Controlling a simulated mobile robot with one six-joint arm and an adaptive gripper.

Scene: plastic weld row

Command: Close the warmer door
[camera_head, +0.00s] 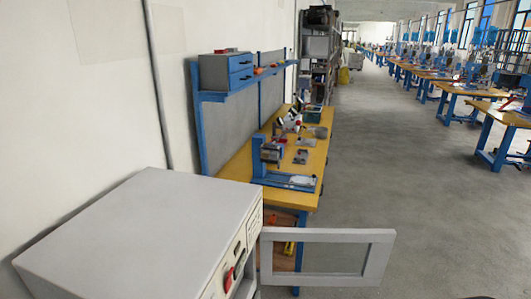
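The warmer (140,225) is a light grey box at the lower left, with its front facing right. Its front panel carries a red knob or switch and small labels. The warmer door (325,236) is a grey frame around a window. It stands wide open, sticking out to the right from the far edge of the front, over the floor. The warmer's inside is mostly hidden from this angle. My gripper is not visible. A small dark shape at the bottom edge, right of the door, is too cut off to identify.
A yellow-topped workbench (310,160) with tools and a blue frame stands behind the warmer along the wall. A tall shelf (319,55) is farther back. Several blue-legged tables (505,115) line the right. The grey floor (430,220) right of the door is clear.

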